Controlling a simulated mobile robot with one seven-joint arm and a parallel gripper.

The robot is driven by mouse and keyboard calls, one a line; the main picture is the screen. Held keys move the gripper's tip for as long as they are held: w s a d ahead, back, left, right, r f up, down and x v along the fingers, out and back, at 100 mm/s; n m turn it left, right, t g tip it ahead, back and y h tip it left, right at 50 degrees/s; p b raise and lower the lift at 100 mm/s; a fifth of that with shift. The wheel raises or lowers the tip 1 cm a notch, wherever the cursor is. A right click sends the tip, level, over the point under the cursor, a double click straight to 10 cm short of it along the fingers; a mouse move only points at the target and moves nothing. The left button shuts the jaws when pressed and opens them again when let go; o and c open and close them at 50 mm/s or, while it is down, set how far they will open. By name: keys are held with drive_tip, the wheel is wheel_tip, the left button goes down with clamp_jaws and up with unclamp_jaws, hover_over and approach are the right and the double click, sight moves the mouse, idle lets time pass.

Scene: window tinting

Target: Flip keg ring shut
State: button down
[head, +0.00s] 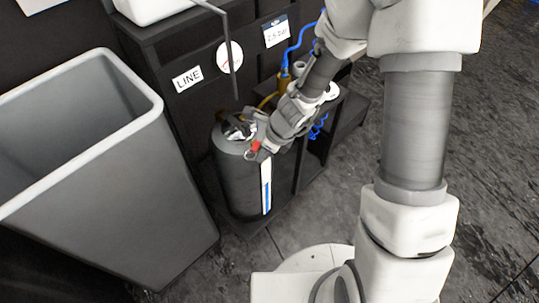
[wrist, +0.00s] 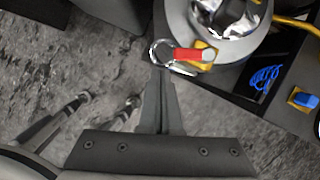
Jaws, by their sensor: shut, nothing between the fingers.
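The keg (head: 238,180) is a dark grey cylinder standing upright below the LINE sign. In the wrist view the keg's pale top (wrist: 180,22) shows at the top, with crumpled silvery material on it. A metal ring (wrist: 161,52) with a red tab (wrist: 187,54) sits on a yellow bracket (wrist: 206,56) at the keg's edge. The ring sticks outward from the keg. My gripper (wrist: 160,72) is shut and empty, its tips right at the ring's lower edge; I cannot tell whether they touch. In the head view my gripper (head: 259,148) is beside the ring's red part (head: 255,146).
A large grey bin (head: 150,190) stands open to the left of the keg. A dark cabinet with a gauge (head: 230,56) and a LINE sign (head: 187,78) rises behind. Blue coiled hose (wrist: 265,80) lies to the right. Floor to the right is clear.

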drive_tip(key=shift+a, duration=1.15)
drive_tip(key=shift+w+a+p, duration=0.1)
drive_tip(key=shift+p, duration=0.2)
